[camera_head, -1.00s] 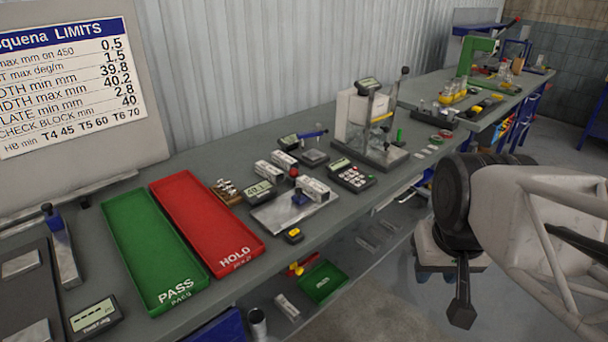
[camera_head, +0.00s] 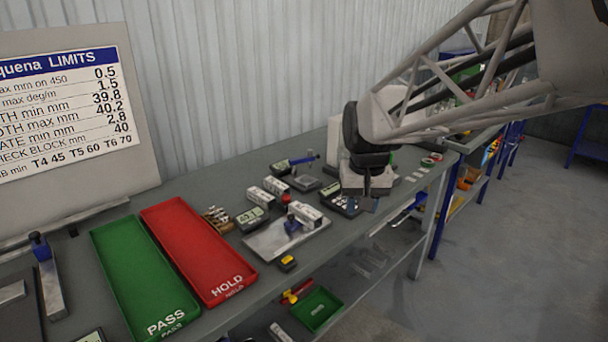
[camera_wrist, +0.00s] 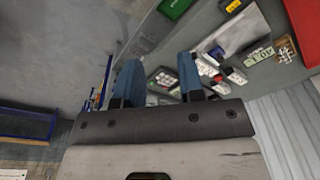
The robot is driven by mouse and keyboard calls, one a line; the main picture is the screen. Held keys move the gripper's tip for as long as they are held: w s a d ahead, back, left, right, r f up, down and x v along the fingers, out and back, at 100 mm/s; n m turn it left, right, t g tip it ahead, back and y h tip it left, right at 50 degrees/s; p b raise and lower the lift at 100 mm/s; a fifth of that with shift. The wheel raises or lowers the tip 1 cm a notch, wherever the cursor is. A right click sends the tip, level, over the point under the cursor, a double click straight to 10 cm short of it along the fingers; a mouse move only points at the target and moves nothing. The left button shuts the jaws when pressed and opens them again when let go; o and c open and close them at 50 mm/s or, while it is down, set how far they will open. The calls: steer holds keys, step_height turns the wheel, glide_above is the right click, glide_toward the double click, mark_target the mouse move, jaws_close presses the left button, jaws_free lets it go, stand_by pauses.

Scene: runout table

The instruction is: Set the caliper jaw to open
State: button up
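My gripper (camera_head: 368,204) hangs over the bench near its front edge, beside the dark keypad device (camera_head: 340,199). In the wrist view its two blue fingers (camera_wrist: 160,80) are apart with nothing held between them. I cannot tell for certain which item is the caliper. A metal plate (camera_head: 270,243) bears a blue piece (camera_head: 293,226) and a pale block (camera_head: 305,214), with a digital readout (camera_head: 252,218) beside it. Farther back, a small display (camera_head: 281,167) has a blue-ended bar (camera_head: 304,160). Jaw positions are too small to tell. The plate also shows in the wrist view (camera_wrist: 228,36).
A green PASS tray (camera_head: 190,299) and a red HOLD tray (camera_head: 246,277) lie left of the plate. A small black-and-yellow item (camera_head: 287,263) sits near the bench's front edge. A green bin (camera_head: 318,309) is on the lower shelf. My arm hides much of the far bench.

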steer(key=w+a+f, duration=0.4)
steer(key=w+a, duration=0.3)
steer(key=w, duration=0.5)
steer(key=g, duration=0.1)
glide_above(291, 216)
steer(key=shift+n, duration=0.3)
step_height(291, 216, down, 7)
steer(key=shift+w, duration=0.15)
steer(key=shift+f, duration=3.9)
steer(key=shift+c, duration=0.4)
jaws_close()
